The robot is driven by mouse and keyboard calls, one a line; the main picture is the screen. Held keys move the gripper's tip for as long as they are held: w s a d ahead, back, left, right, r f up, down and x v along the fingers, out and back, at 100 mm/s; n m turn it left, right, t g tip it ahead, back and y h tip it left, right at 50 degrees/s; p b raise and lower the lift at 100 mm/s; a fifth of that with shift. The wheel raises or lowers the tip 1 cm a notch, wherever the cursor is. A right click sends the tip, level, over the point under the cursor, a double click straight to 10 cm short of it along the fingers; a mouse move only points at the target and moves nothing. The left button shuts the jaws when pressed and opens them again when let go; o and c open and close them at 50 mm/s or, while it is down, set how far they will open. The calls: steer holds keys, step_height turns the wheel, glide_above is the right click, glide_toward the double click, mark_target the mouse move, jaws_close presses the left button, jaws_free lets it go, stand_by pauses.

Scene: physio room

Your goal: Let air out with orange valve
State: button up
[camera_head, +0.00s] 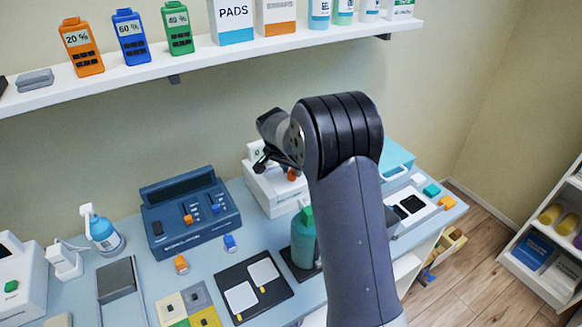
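A small orange part (292,174) shows on a white box-shaped unit (272,193) at the back middle of the table. It is partly hidden, and I cannot tell for sure that it is the orange valve. My gripper (262,163) is above this white unit, close to the orange part. It is small, dark and partly covered by my wrist, so its opening is unclear. I cannot tell whether it touches the unit. Other orange pieces are a slider knob (188,219) on the blue console (190,212) and a small block (181,264) on the table.
A green-capped bottle (303,245) stands close to my arm. A white tray (428,211) lies right. The wall shelf (130,72) with colored packs hangs above.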

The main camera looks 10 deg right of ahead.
steer(key=shift+c, duration=0.2)
steer(key=c, duration=0.6)
steer(key=shift+n, duration=0.3)
steer(key=shift+s+d+f+n+t+y+b, duration=0.1)
steer(key=shift+n+t+y+b, duration=0.25)
steer(key=shift+n+b, duration=0.45)
steer(key=n+y, duration=0.1)
steer(key=n, duration=0.2)
steer(key=shift+d+n, duration=0.1)
steer(key=shift+n, duration=0.2)
steer(key=n+y+b, duration=0.1)
steer(key=n, duration=0.2)
steer(key=n+y+b, duration=0.1)
steer(key=n, duration=0.1)
steer(key=shift+d+n+y, duration=0.1)
steer(key=shift+n+y, duration=0.25)
steer(key=shift+n, duration=0.35)
